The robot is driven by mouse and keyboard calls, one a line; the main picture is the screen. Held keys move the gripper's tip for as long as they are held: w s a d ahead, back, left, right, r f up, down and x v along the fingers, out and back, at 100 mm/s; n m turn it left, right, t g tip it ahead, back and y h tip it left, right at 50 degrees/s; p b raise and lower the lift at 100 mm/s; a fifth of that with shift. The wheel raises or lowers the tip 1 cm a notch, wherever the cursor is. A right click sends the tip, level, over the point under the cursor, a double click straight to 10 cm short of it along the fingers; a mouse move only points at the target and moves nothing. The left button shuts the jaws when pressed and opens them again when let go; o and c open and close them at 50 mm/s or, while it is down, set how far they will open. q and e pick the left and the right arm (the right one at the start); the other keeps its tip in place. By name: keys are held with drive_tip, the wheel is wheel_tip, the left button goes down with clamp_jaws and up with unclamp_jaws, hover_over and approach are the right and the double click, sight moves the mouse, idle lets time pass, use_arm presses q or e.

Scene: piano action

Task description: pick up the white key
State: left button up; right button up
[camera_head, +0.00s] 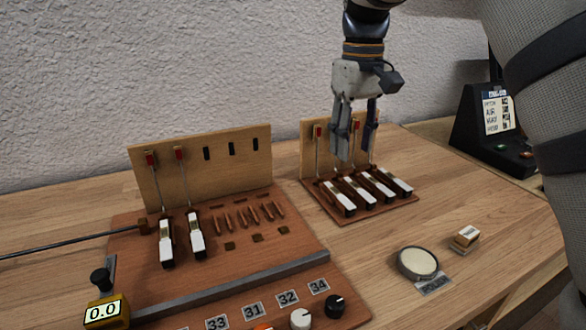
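Several white keys (379,187) lie side by side on the small brown rack (336,214) right of centre. Two more white keys (197,241) sit on the larger brown board (135,285) at the left. I cannot tell which one the task means. My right gripper (355,152) points down over the back of the small rack, in front of its upright panel. Its two fingers are apart with nothing seen between them. The fingertips appear above and behind the keys, partly covering the rods there. My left gripper is not in view.
A yellow gauge (107,311) and knobs (301,319) line the larger board's front. A round cream pad (417,262) and a small white-topped block (466,237) lie at the right. A black device (497,125) stands behind. Bare wood separates the boards.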

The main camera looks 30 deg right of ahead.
hover_over(345, 200)
drive_tip(key=f, duration=0.5)
drive_tip(key=shift+s+d+f, duration=0.2)
drive_tip(key=shift+s+d, duration=0.1)
drive_tip(key=shift+s, duration=0.1)
drive_tip(key=f, duration=0.6)
drive_tip(key=shift+w+a+f, duration=0.15)
drive_tip(key=shift+w+a, duration=0.15)
drive_tip(key=shift+w, duration=0.05)
clamp_jaws()
